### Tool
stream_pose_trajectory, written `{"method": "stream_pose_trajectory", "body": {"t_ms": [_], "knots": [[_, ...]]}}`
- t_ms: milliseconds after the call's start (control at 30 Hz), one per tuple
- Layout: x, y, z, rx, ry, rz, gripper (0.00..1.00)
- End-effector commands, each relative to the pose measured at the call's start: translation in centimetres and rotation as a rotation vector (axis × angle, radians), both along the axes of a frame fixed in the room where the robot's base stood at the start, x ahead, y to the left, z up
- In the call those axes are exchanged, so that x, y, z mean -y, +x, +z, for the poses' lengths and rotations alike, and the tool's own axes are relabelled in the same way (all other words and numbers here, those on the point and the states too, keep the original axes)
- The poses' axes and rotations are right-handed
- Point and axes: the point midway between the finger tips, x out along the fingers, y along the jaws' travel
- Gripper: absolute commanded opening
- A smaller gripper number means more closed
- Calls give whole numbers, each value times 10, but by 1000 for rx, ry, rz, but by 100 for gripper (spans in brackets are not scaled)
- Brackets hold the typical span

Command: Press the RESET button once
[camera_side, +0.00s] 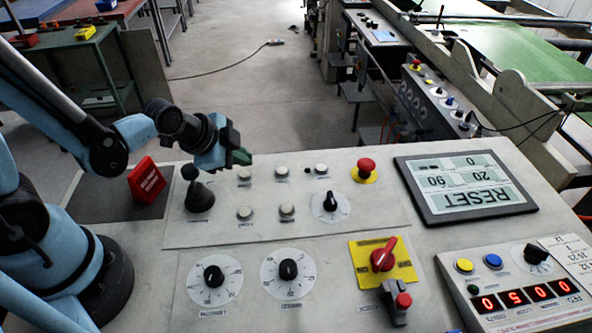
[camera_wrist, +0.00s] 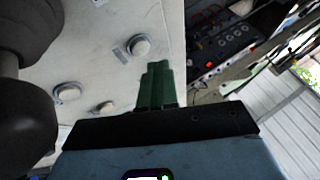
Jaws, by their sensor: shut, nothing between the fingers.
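Several pale round push buttons, such as one at the panel's upper left (camera_side: 244,174) and one lower down (camera_side: 287,210), sit on the light grey panel (camera_side: 205,232). Their labels are too small to read, so I cannot tell which is RESET. My gripper (camera_side: 241,157) is shut and empty, with green fingers above the panel's far edge, near the upper-left button and apparently apart from it. In the wrist view, the closed fingers (camera_wrist: 157,70) point past a pale button (camera_wrist: 138,46); two more lie at left. A tilted screen (camera_side: 466,186) shows RESET upside down with numbers.
A black ball-topped joystick (camera_side: 199,196) stands left of the buttons. A red emergency button (camera_side: 365,167), a black selector knob (camera_side: 330,203), two dials, a red rotary switch (camera_side: 383,257) and a unit with red digits (camera_side: 520,297) share the console. A red block (camera_side: 146,181) stands left.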

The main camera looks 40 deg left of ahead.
Motion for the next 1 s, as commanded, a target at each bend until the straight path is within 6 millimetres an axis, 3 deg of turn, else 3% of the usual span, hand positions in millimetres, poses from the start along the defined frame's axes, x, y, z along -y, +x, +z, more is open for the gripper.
{"method": "stream_pose_trajectory", "body": {"t_ms": [500, 1000], "knots": [[0, -1, 43, 0, 0, 0, 0], [0, -1, 45, 0, 0, 0, 0]]}}
